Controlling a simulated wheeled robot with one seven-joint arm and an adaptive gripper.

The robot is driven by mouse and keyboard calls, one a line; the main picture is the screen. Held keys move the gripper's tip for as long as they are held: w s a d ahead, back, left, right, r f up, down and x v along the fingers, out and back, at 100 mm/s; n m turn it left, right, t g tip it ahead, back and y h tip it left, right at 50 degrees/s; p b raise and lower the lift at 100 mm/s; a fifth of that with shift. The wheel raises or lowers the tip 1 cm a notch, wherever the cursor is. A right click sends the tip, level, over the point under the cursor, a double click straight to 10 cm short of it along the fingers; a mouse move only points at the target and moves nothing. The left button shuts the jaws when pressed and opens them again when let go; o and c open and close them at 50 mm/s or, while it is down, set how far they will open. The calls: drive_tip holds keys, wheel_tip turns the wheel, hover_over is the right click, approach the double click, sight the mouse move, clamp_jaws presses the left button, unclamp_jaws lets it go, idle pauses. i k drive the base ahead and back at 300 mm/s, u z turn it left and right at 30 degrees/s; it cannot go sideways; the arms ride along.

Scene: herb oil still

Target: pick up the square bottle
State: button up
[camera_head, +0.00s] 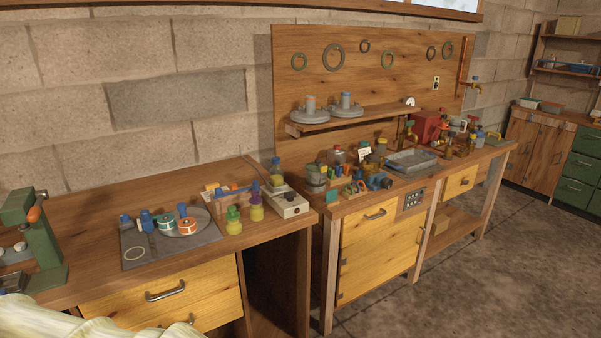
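My gripper is not in this view. Several small bottles stand on the near bench, and at this size I cannot tell for sure which one is square. A yellow-green bottle with a green cap (233,226) stands near the bench's front edge. A yellow bottle with a purple cap (257,213) stands just behind it to the right. A yellow bottle with a blue cap (277,178) stands on or behind the white scale-like device (288,203). More small bottles and jars (379,147) crowd the farther bench, partly hiding one another.
A dark mat (135,257) with a round plate, blue items and tape-like rolls lies left of the bottles. A green press-like machine (38,240) stands at far left. A metal tray (411,163) sits on the farther bench. Floor at right (490,290) is clear.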

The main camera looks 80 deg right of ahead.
sight(276, 174)
drive_tip(key=z, duration=2.6)
drive_tip(key=k, duration=0.6)
drive_tip(key=u, duration=0.65)
drive_tip(key=i, duration=1.15)
